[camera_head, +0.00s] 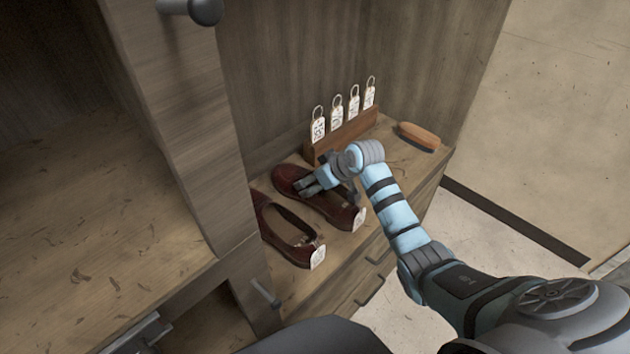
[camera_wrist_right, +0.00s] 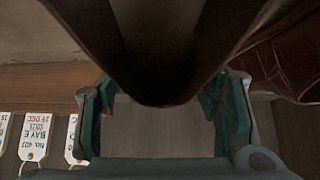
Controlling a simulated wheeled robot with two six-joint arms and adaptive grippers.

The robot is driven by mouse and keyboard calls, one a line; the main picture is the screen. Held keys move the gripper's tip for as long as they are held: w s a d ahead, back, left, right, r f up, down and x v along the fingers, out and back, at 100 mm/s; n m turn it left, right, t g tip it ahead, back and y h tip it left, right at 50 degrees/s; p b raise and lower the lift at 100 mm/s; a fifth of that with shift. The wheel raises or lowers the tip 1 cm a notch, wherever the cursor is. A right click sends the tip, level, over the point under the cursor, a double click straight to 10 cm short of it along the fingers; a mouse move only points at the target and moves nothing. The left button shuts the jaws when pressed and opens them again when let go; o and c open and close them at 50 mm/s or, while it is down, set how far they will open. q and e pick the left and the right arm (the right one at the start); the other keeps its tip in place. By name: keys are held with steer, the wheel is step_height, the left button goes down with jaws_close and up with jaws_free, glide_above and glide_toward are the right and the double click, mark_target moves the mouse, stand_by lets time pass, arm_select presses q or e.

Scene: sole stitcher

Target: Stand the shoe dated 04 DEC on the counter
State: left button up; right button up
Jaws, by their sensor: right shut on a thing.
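Two dark red slip-on shoes are side by side on the wooden counter (camera_head: 408,160), toes toward the wall. The left shoe (camera_head: 306,255) has a white tag (camera_head: 318,257) at its heel. The right shoe (camera_head: 345,218) also has a white heel tag (camera_head: 359,219). The dates on both tags are too small to read. My right gripper (camera_head: 307,184) is shut on the right shoe near its front; the arm covers part of it. In the right wrist view, a dark shoe (camera_wrist_right: 160,60) lies between the fingers. I cannot tell if it is lifted. My left gripper is out of view.
A brown brush-like block (camera_head: 419,136) lies at the counter's right end. A cabinet post (camera_head: 190,130) rises at left. Drawers are below the counter.

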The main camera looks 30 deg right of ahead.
steer(key=o, duration=1.6)
steer(key=shift+c, duration=0.2)
steer(key=shift+s, duration=0.1)
steer(key=shift+r, duration=0.25)
steer(key=p+v, duration=0.3)
steer(key=v, duration=0.8)
steer(key=shift+s+r, duration=0.15)
steer(key=shift+s, duration=0.15)
steer(key=shift+d, duration=0.1)
